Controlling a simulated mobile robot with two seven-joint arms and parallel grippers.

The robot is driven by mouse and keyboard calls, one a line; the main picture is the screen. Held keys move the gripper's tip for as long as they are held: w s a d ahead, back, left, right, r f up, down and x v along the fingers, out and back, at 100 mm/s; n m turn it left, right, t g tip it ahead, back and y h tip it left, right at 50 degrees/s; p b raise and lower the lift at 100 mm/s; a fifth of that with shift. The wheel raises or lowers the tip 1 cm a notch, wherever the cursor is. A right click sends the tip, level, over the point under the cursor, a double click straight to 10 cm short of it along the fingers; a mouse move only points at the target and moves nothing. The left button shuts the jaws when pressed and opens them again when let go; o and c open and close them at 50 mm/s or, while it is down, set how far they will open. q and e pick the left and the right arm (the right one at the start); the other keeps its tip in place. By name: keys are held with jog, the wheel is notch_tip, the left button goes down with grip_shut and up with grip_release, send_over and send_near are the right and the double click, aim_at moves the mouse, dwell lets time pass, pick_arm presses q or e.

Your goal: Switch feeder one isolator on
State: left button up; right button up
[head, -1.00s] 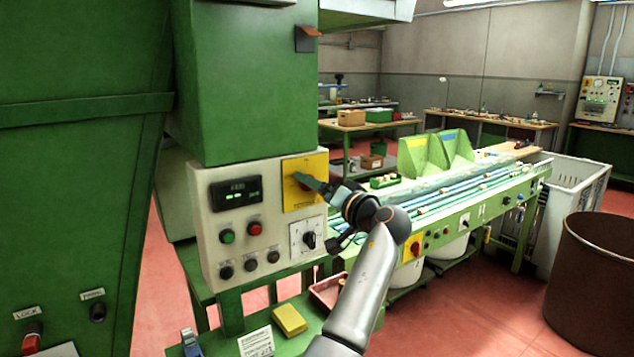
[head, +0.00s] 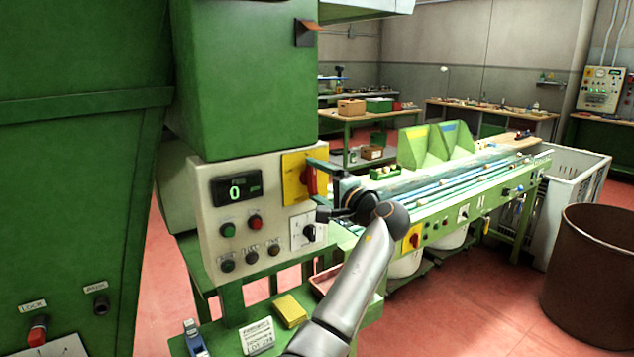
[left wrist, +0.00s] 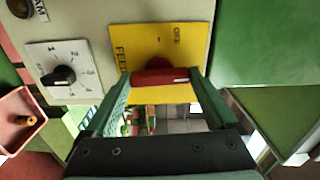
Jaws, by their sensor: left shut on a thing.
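The isolator is a yellow plate (head: 292,168) with a red rotary handle (head: 310,181) on the right side of a pale control box. My left gripper (head: 317,184) is at the handle, which stands upright in the head view. In the left wrist view the red handle (left wrist: 160,76) lies between my two green fingers (left wrist: 160,84), one at each end, shut on it. The yellow plate (left wrist: 155,40) there shows "OFF" near its upper right and "FEED" at its left edge. The rest of the lettering is hidden. My right gripper is not in view.
The control box (head: 207,205) has a display (head: 236,191) lit with a green 0, green and red buttons, and a black selector (head: 308,232) just below the isolator. A green-framed conveyor (head: 450,215) stands to the right. A brown drum (head: 590,270) stands at far right.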

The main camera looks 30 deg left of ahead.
pick_arm(q)
jog(key=shift+m, duration=0.5)
jog(key=o, duration=1.1)
jog(key=shift+c, duration=0.2)
jog(key=shift+d, duration=0.1)
jog(key=b+v, duration=0.3)
jog(key=v, duration=0.9)
jog(key=shift+s+d+f, duration=0.1)
jog(key=shift+s+d, duration=0.05)
